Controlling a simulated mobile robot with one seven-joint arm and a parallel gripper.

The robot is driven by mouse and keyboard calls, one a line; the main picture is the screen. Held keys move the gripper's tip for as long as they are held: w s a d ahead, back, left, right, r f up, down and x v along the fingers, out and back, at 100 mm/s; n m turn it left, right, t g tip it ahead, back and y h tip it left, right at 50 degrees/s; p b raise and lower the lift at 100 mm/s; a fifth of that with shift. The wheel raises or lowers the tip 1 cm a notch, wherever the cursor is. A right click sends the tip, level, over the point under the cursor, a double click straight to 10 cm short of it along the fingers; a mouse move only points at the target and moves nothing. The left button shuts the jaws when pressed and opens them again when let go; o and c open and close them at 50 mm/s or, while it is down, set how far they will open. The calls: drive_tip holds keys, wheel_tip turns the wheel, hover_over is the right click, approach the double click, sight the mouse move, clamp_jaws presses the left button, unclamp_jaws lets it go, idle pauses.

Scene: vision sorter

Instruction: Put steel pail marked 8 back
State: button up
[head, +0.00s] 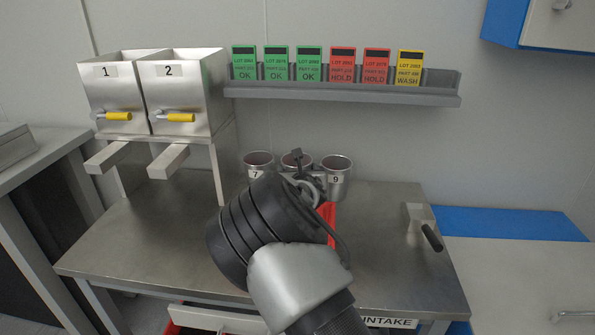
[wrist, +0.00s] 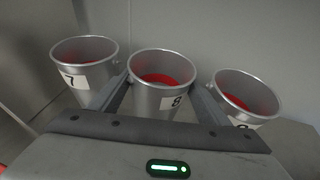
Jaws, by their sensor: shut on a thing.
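The steel pail marked 8 (wrist: 158,103) is in the middle of the wrist view, between my gripper's fingers (wrist: 160,98), with red inside it. My gripper is shut on it. In the head view pail 8 (head: 292,158) is mostly hidden behind my wrist, and my gripper (head: 308,182) is partly hidden too. Pail 7 (head: 258,163) stands to its left and pail 9 (head: 337,176) to its right, at the back of the steel table. Pail 8 looks upright and in line with them. I cannot tell whether its base touches a support.
Two steel hoppers (head: 155,95) with yellow handles stand at the back left, their chutes reaching over the table (head: 170,235). A grey rail (head: 345,93) with several lot cards hangs above the pails. A steel scoop with a black handle (head: 431,237) lies at right.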

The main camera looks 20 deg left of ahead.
drive_tip(key=o, duration=1)
drive_tip(key=shift+f, duration=0.1)
